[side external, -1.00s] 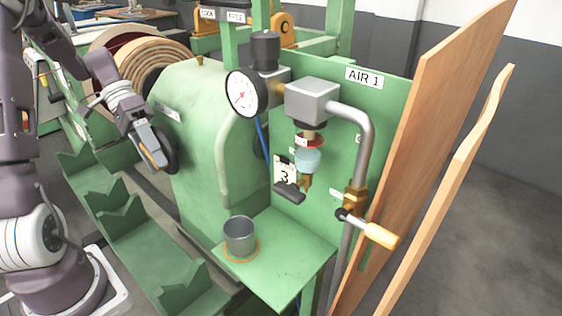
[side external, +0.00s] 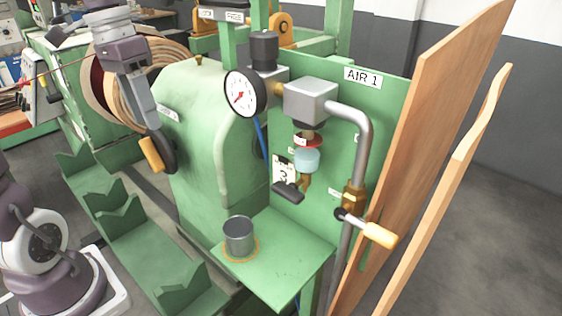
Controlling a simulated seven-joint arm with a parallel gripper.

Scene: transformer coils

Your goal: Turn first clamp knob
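The clamp knob (side external: 168,154) is a dark round wheel on the left side of the green rounded housing (side external: 200,125). An orange handle (side external: 151,154) sticks out at the wheel's left. My gripper (side external: 153,126) comes down from the upper left, and its end is right at the top of the wheel and handle. The fingers are seen edge-on and overlap the knob in the picture. I cannot tell whether they touch or grip it.
A green panel marked AIR 1 (side external: 397,95) carries a gauge (side external: 241,94), pipes and a wooden-handled valve (side external: 372,231). A metal cup (side external: 239,237) stands on the green shelf (side external: 283,269). A large coil (side external: 167,56) is behind my arm. Green V-shaped supports (side external: 142,229) lie below.

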